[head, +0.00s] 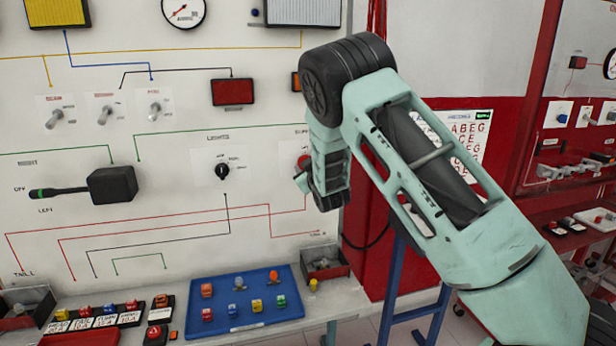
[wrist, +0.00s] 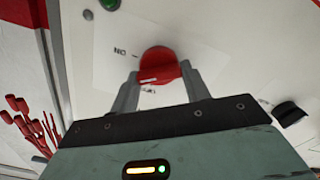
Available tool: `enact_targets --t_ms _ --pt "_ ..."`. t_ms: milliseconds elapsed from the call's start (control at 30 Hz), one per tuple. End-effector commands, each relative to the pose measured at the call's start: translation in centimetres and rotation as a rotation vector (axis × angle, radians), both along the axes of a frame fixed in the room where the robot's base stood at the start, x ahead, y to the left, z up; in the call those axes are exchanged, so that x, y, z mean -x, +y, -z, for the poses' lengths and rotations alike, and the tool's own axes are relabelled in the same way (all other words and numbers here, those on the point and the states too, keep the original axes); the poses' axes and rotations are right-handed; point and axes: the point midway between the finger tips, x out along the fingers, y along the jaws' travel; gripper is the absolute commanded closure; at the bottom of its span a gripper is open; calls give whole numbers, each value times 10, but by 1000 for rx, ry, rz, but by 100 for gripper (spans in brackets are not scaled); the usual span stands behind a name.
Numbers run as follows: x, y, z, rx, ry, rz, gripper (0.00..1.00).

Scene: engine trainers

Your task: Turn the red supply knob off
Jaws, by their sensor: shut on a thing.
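The red supply knob (wrist: 160,62) sits on a white label plate on the panel. In the wrist view my gripper (wrist: 164,74) has one finger on each side of the knob and is shut on it. A white mark shows on the knob's lower edge, close to a small label that is hard to read. The word ON, turned in the picture, stands to the knob's upper left. In the head view only a bit of the red knob (head: 303,161) shows, beside my gripper (head: 300,182); the fingers and most of the knob are hidden there.
A black knob (head: 222,171) is left of the red one. A black lever switch (head: 112,185) is farther left. Below is a blue tray (head: 196,283) with small coloured parts. In the wrist view red cables (wrist: 38,128) hang at left and a green part (wrist: 110,4) is above.

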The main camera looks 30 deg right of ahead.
Motion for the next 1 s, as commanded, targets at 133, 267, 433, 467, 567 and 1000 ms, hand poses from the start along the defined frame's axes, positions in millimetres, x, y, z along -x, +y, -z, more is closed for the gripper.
enact_targets --t_ms 133,267,433,467,567,1000 --pt "0 2 5 133 36 -2 76" --pt "-1 2 5 252 71 -1 76" --pt "-1 2 5 408 115 -2 76" --pt "-1 3 5 436 123 -2 76" --pt "-1 3 5 525 149 -1 76" --pt "-1 3 5 844 242 -2 76"
